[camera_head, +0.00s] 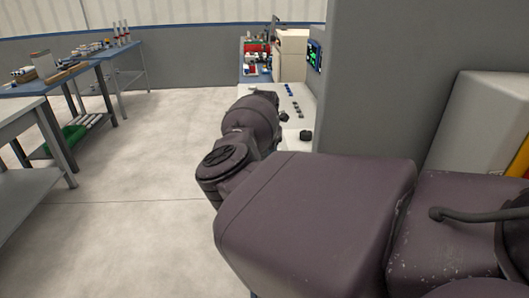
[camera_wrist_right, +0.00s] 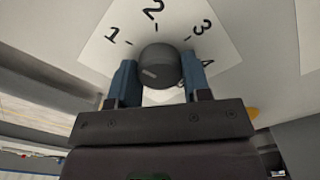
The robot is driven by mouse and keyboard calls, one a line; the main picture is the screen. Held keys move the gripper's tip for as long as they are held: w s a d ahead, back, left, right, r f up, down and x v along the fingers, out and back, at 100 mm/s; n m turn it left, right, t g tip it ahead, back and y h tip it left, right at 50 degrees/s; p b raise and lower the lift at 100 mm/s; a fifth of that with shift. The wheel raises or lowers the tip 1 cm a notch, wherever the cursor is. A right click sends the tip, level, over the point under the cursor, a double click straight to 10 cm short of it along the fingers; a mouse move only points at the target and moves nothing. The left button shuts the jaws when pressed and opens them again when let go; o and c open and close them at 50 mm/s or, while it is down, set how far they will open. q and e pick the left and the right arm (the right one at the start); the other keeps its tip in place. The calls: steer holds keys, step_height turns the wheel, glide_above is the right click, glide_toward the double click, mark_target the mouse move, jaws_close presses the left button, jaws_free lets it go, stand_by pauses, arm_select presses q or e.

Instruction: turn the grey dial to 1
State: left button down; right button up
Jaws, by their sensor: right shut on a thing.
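The grey dial (camera_wrist_right: 160,66) is a round, dark grey knob in the right wrist view. It sits on a white label plate (camera_wrist_right: 232,62) printed with the numbers 1, 2, 3 and 4 in an arc around it. A short light mark shows on the dial's left part; I cannot tell exactly which number it points at. My right gripper (camera_wrist_right: 159,64) is shut on the dial, with one blue finger on each side. A finger partly covers the 4. In the head view my right arm reaches to the panel, and its own links hide the gripping point. My left gripper is not in view.
A white panel (camera_head: 284,98) with small dark buttons and a black knob (camera_head: 306,135) stands beyond my arm. A grey wall (camera_head: 378,75) rises to its right. Work tables (camera_head: 55,80) stand at the left. The floor (camera_head: 150,150) between is clear.

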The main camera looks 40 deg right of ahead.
steer(key=o, duration=0.9)
steer(key=shift+o, duration=0.2)
steer(key=shift+r, duration=0.1)
step_height(320, 180, up, 11)
steer(key=p, duration=0.1)
steer(key=shift+f, duration=0.2)
